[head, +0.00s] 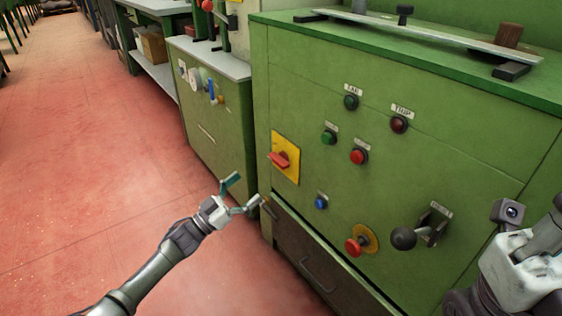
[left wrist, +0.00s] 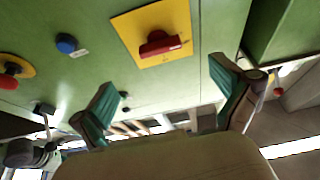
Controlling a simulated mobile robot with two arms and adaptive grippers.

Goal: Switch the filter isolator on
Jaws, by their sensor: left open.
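A red rotary handle (head: 280,160) sits on a yellow plate (head: 292,175) on the front of the green cabinet, near its left edge. The handle lies roughly crosswise. In the left wrist view the handle (left wrist: 160,44) shows on its yellow plate (left wrist: 180,14), ahead of the fingers. No legible label names it. My left gripper (head: 243,193) is open and empty, in front of the cabinet, below and left of the handle and apart from it. Its teal fingers (left wrist: 163,85) are spread wide. Part of my right arm shows at the right edge; its fingers cannot be made out.
The cabinet front also carries a blue button (head: 320,202), a red mushroom button (head: 354,247) on a yellow disc, a black ball lever (head: 404,238), a green button (head: 328,137) and a red button (head: 358,156). Open red floor (head: 90,170) lies to the left.

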